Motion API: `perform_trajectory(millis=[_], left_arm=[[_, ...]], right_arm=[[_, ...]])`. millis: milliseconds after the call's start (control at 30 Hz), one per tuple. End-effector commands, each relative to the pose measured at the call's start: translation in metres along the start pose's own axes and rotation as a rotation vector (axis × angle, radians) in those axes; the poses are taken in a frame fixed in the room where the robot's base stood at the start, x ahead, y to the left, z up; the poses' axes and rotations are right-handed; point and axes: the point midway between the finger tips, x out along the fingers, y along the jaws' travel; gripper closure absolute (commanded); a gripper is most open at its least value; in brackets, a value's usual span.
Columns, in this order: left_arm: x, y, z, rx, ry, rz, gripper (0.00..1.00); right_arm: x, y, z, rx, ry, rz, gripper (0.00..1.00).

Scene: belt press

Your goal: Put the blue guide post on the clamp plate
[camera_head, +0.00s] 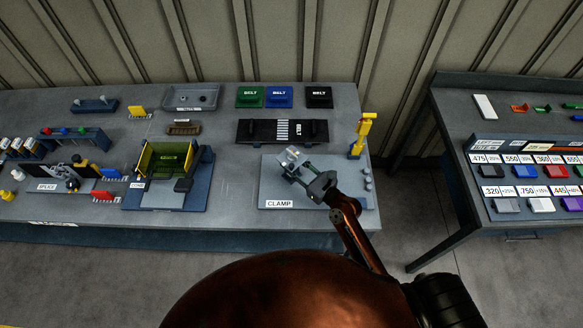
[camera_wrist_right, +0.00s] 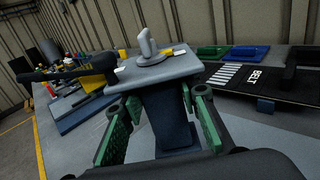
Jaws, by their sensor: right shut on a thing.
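My right gripper (camera_head: 293,170) is over the grey clamp plate (camera_head: 275,188), which carries a CLAMP label. Its green fingers (camera_wrist_right: 160,115) are shut on a dark blue piece (camera_wrist_right: 172,125) in the right wrist view. Beyond that piece shows a grey flat top with a light grey upright knob (camera_wrist_right: 146,44). In the head view this light grey knob (camera_head: 291,154) is at the fingertips. I cannot tell for sure that the held piece is the blue guide post, or whether it touches the plate. My left gripper is not in view.
A yellow upright (camera_head: 360,135) stands at the plate's right edge, with small grey round pieces beside it. The black belt (camera_head: 262,131) lies behind the plate. A yellow and dark blue press (camera_head: 165,160) stands to the left. Another table (camera_head: 450,110) is at the right.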

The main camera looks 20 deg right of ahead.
Motion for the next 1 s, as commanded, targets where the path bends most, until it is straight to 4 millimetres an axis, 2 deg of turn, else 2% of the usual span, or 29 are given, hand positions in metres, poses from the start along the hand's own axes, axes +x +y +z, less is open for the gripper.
perform_trajectory(millis=[100, 333, 800, 833, 1000], left_arm=[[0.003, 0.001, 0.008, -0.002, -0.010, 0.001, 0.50], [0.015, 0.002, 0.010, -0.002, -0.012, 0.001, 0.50], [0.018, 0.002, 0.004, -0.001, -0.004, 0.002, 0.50], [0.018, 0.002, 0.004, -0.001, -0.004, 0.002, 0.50], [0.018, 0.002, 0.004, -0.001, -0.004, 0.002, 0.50]], right_arm=[[0.005, -0.004, -0.004, -0.002, -0.005, -0.001, 1.00], [0.008, -0.006, -0.036, -0.004, -0.002, 0.000, 1.00], [0.008, -0.006, -0.042, -0.001, -0.005, -0.002, 1.00], [0.008, -0.006, -0.044, 0.000, -0.001, -0.001, 0.69], [0.008, -0.006, -0.043, 0.000, -0.001, -0.001, 0.58]])
